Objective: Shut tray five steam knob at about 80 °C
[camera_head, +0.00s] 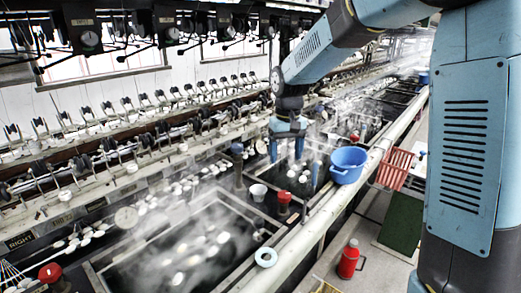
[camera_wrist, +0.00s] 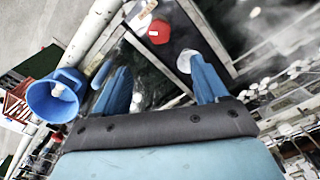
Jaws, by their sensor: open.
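A red steam knob (camera_head: 284,198) stands on the edge between two steaming basins in the head view. It also shows in the wrist view as a red knob (camera_wrist: 159,32) with a white label, ahead of and between the fingers. My gripper (camera_head: 286,157) hangs open and empty over the basin behind that knob, apart from it. In the wrist view its two blue fingers (camera_wrist: 162,82) are spread with nothing between them. Other red knobs stand at the lower left (camera_head: 50,272) and farther back (camera_head: 354,136). I cannot read tray numbers or a temperature.
A blue basin (camera_head: 348,164) sits on the rail right of the knob. A white cup (camera_head: 258,192) stands just left of the knob. A white ring (camera_head: 266,257) lies on the front rail. A red canister (camera_head: 348,259) and red crate (camera_head: 395,168) are in the aisle.

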